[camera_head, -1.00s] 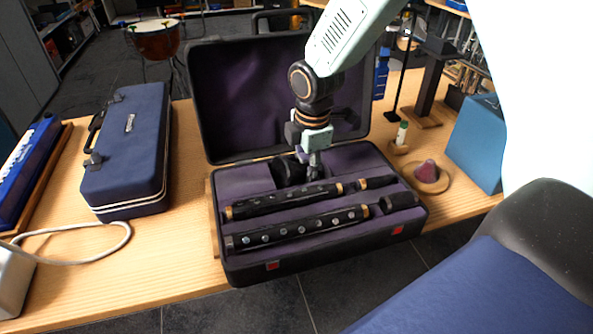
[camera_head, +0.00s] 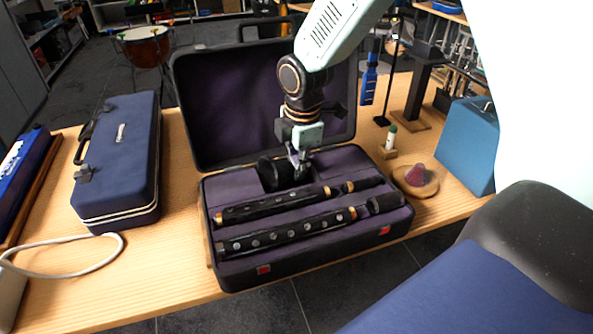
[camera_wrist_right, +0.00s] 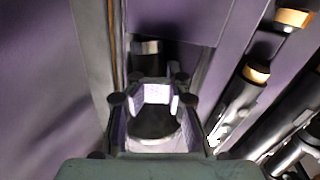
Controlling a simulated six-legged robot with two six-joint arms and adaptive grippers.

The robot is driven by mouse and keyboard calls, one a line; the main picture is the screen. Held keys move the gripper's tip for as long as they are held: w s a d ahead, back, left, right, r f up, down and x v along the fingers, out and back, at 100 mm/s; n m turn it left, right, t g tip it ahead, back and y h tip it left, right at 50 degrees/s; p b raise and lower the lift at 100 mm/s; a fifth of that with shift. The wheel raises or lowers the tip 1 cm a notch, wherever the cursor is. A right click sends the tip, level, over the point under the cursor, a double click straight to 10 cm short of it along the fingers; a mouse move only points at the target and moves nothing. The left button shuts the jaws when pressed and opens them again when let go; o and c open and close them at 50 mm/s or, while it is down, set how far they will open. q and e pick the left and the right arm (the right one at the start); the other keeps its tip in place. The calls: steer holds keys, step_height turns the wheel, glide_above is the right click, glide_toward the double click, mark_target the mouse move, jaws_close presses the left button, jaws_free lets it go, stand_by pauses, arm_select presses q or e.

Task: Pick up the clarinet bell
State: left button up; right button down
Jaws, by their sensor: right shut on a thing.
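The clarinet bell (camera_head: 270,174) is a short black flared piece in the back part of the open purple-lined case (camera_head: 228,178). My right gripper (camera_head: 299,160) reaches down from above and is shut on the bell. In the right wrist view, the fingers (camera_wrist_right: 154,103) are on either side of the bell (camera_wrist_right: 152,128), and a pale ring (camera_wrist_right: 147,47) shows at its far end. I cannot tell whether the bell is clear of the case lining. My left gripper is not in view.
Clarinet joints (camera_head: 275,205) lie in the slots in front of the bell. The case's raised lid (camera_head: 215,105) stands behind my arm. A closed blue case (camera_head: 122,155) is at left; a round wooden stand (camera_head: 420,188) and a blue box (camera_head: 467,145) are at right.

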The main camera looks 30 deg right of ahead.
step_height(320, 180, up, 7)
steer(key=shift+w+a+f+p, duration=0.1)
steer(key=shift+w+p, duration=0.05)
steer(key=shift+p, duration=0.7)
steer(key=shift+r, duration=0.5)
steer(key=shift+c, duration=2.1)
jaws_free()
steer(key=shift+f, duration=0.1)
step_height(320, 180, up, 12)
steer(key=s, duration=0.1)
steer(key=shift+s, duration=0.4)
